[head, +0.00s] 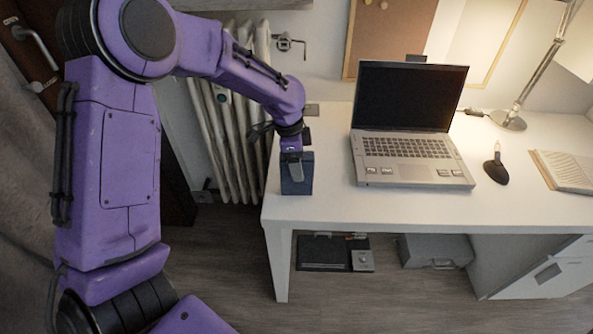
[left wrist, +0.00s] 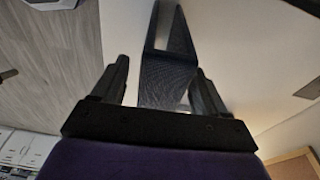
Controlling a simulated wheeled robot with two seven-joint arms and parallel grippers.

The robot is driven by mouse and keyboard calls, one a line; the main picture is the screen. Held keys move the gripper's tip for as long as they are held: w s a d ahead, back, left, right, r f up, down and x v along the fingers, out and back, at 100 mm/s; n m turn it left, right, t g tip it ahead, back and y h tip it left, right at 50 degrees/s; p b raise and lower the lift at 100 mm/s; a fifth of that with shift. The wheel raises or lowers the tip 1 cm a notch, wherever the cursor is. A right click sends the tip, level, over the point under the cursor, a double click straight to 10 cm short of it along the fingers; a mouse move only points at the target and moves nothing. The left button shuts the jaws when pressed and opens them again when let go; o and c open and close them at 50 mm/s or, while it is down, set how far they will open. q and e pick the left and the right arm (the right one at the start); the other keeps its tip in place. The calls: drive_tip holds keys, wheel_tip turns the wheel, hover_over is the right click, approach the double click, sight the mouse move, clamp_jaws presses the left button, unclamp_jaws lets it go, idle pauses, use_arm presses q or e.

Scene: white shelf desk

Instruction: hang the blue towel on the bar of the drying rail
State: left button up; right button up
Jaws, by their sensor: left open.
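The blue towel (head: 290,187) is a dark blue, box-like shape at the desk's left edge in the head view. In the left wrist view the towel (left wrist: 168,75) is a dark, finely textured sheet with a fold, lying between and beyond my fingers. My left gripper (head: 294,170) points down at the towel, and its grey finger overlaps it. In the left wrist view my left gripper (left wrist: 161,70) has its fingers wide apart on either side of the towel. I cannot make out the drying rail's bar, nor whether the towel rests on it. My right gripper is out of view.
The white desk (head: 330,208) holds an open laptop (head: 410,125), a small dark object (head: 496,170), a lamp (head: 508,120) and an open book (head: 568,171). A ribbed radiator (head: 235,140) stands behind my arm at the left. The desk's front left is clear.

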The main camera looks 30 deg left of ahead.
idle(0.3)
use_arm(q)
drive_tip(key=c, duration=1.1)
